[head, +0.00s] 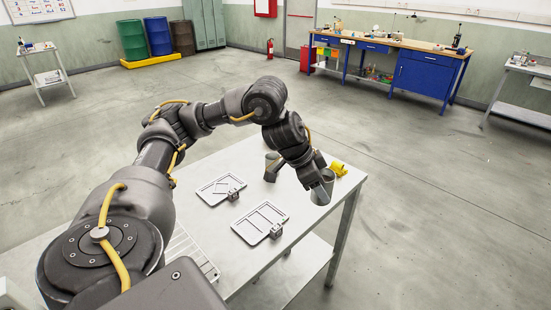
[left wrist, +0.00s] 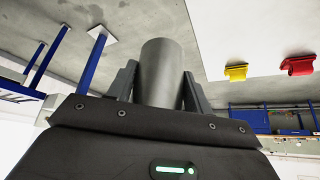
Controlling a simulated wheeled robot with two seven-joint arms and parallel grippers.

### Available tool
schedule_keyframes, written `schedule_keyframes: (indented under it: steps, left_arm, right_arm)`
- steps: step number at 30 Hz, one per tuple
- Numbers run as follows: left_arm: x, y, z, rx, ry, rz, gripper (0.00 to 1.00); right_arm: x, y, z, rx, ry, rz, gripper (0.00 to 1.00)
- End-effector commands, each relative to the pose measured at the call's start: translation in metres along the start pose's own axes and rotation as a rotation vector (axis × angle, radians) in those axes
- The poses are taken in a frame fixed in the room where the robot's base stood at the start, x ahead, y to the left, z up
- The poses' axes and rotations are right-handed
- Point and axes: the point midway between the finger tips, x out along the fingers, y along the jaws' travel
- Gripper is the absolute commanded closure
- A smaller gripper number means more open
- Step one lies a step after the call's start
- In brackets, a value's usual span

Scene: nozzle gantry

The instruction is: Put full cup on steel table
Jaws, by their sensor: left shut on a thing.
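A grey cup (head: 323,190) is between the fingers of my left gripper (head: 316,180), over the right end of the pale steel table (head: 185,168) in the head view. In the left wrist view, the fingers of the left gripper (left wrist: 160,88) press on both sides of the plain grey cup (left wrist: 162,65). Its contents do not show, and I cannot tell whether its base touches the table. A second grey cylinder (head: 271,163) stands just left of the gripper, partly hidden by it. My right gripper is not in view.
Two shallow trays (head: 240,230) with small dark blocks lie on the table left of the cup. A yellow bin (head: 339,168) sits behind the cup; a red bin (left wrist: 297,65) shows in the left wrist view. A white rack (head: 190,252) lies at the near left.

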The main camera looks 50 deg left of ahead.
Motion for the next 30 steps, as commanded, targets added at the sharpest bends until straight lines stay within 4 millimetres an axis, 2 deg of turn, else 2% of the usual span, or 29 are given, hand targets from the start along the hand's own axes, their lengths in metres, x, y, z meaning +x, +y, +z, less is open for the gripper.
schedule_keyframes:
  steps: [1,3,7,11,14,21,24,30]
  left_arm:
    - [0.003,-0.011,0.007,-0.03,0.003,-0.012,0.76]
    - [-0.002,-0.021,0.01,-0.054,0.002,-0.023,0.76]
    - [-0.006,-0.026,0.01,-0.067,0.002,-0.027,0.76]
    - [0.0,-0.037,0.013,-0.072,0.0,-0.026,0.76]
    - [0.009,-0.058,0.019,-0.075,0.0,-0.026,0.76]
    - [0.034,-0.119,0.033,-0.075,0.0,-0.024,0.76]
    - [0.055,-0.134,0.045,-0.072,-0.001,-0.023,0.76]
    - [0.072,-0.155,0.054,-0.068,0.0,-0.025,0.76]
  right_arm:
    - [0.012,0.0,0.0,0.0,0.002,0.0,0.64]
    - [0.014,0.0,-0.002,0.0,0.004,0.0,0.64]
    - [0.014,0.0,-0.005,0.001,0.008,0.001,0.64]
    - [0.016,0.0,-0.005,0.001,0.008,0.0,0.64]
    - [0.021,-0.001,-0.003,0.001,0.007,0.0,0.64]
    - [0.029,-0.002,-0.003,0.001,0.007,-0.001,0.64]
    - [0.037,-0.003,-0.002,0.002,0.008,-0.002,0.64]
    - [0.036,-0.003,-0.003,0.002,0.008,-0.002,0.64]
